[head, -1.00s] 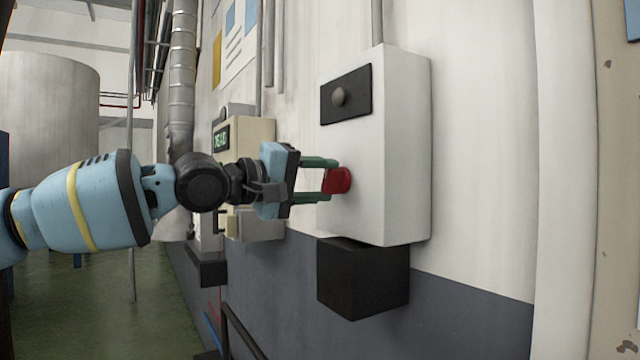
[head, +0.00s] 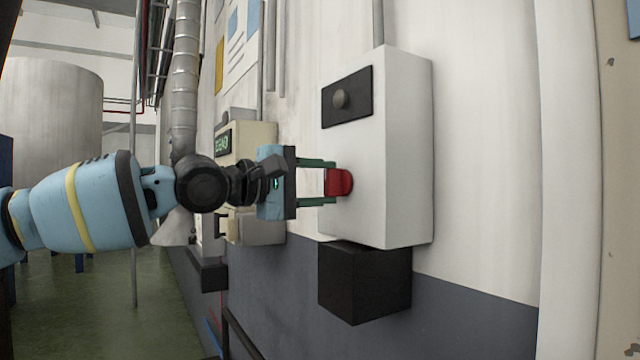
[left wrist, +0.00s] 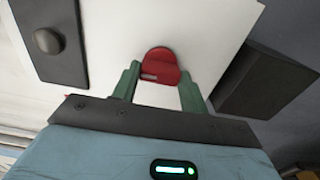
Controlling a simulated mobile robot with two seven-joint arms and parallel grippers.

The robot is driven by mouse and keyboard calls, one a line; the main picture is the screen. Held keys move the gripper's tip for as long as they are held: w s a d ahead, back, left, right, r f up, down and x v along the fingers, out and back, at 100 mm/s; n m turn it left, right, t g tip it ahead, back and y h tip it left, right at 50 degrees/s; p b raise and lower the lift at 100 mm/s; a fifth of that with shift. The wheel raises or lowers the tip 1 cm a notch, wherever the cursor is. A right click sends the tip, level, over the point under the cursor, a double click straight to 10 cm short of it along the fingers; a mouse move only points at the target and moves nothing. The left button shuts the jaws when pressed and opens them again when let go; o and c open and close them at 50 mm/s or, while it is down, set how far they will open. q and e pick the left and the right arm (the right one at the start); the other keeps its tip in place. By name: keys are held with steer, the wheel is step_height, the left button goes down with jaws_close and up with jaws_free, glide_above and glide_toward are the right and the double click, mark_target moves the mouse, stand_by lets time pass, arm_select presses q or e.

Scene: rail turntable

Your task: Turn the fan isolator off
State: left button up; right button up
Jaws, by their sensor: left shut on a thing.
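The fan isolator is a pale grey-white wall box (head: 390,170) with a red rotary handle (head: 340,182) on its front face. The handle also shows in the left wrist view (left wrist: 159,68), between two green fingers. My left gripper (head: 328,181) comes in from the left and is shut on the red handle, with one finger above and one below it in the head view. In the left wrist view the box face looks tilted relative to my gripper (left wrist: 158,85). My right gripper is in neither view.
A black plate with a round grey knob (head: 340,100) sits above the handle. A black box (head: 364,282) juts out under the isolator. A beige unit with a green display (head: 252,138) is on the wall behind my gripper. A black rail (head: 240,332) runs low at the left.

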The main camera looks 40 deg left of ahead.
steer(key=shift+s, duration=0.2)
arm_select(q)
steer(key=o, duration=1)
steer(key=shift+s+a, duration=0.25)
steer(key=shift+s, duration=0.25)
steer(key=v, duration=0.6)
steer(key=shift+s+a, duration=0.1)
steer(key=shift+s, duration=0.25)
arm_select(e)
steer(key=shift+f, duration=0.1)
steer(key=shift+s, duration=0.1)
